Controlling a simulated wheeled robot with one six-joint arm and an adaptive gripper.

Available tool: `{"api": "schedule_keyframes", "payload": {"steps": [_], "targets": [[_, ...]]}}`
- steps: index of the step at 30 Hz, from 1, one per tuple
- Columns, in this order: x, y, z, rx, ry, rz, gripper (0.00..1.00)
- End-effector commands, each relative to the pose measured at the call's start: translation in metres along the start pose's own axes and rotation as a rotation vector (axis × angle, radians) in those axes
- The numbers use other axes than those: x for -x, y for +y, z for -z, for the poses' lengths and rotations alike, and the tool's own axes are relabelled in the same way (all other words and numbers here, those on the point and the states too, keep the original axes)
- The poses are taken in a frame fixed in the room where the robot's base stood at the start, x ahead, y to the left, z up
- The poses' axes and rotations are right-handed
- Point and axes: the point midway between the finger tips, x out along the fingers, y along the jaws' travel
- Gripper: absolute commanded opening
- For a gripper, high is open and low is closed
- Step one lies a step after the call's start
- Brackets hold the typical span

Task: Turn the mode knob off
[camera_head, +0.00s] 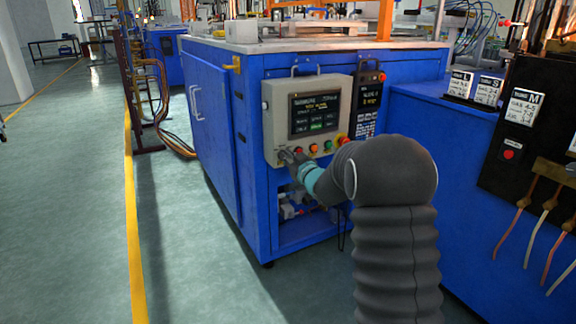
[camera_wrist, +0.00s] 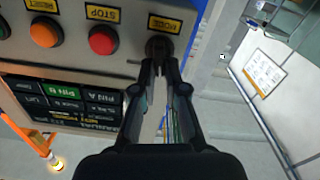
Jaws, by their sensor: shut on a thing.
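The mode knob (camera_wrist: 158,47) is a dark round knob below its yellow MODE label, at the end of the button row on the grey control panel (camera_head: 273,120). My gripper (camera_wrist: 160,62) has its two dark fingers closed around the knob in the wrist view. In the head view my gripper (camera_head: 286,156) reaches the panel's lower left corner, and the knob there is mostly hidden by it. The knob's exact pointing direction cannot be read.
A red STOP button (camera_wrist: 103,40) and an orange RESET button (camera_wrist: 45,32) sit beside the knob. The panel screen (camera_head: 314,113) is lit. A handheld pendant (camera_head: 369,95) hangs to the right. Open floor (camera_head: 190,240) lies left of the blue cabinet (camera_head: 208,110).

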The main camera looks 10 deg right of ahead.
Motion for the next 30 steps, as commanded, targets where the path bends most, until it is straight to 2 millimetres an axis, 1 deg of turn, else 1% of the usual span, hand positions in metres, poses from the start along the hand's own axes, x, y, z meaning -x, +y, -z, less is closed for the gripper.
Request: {"api": "schedule_keyframes", "payload": {"steps": [1, 3, 15, 21, 30], "targets": [[-0.0002, -0.0023, -0.0056, 0.043, 0.005, 0.000, 0.00], [-0.0002, -0.0032, -0.0059, 0.104, 0.005, -0.001, 0.00], [-0.0003, -0.0061, -0.0022, 0.412, 0.003, 0.000, 0.00], [-0.0004, -0.0067, -0.0013, 0.507, 0.002, 0.000, 0.00], [-0.0004, -0.0070, -0.0010, 0.565, 0.002, 0.000, 0.00]]}}
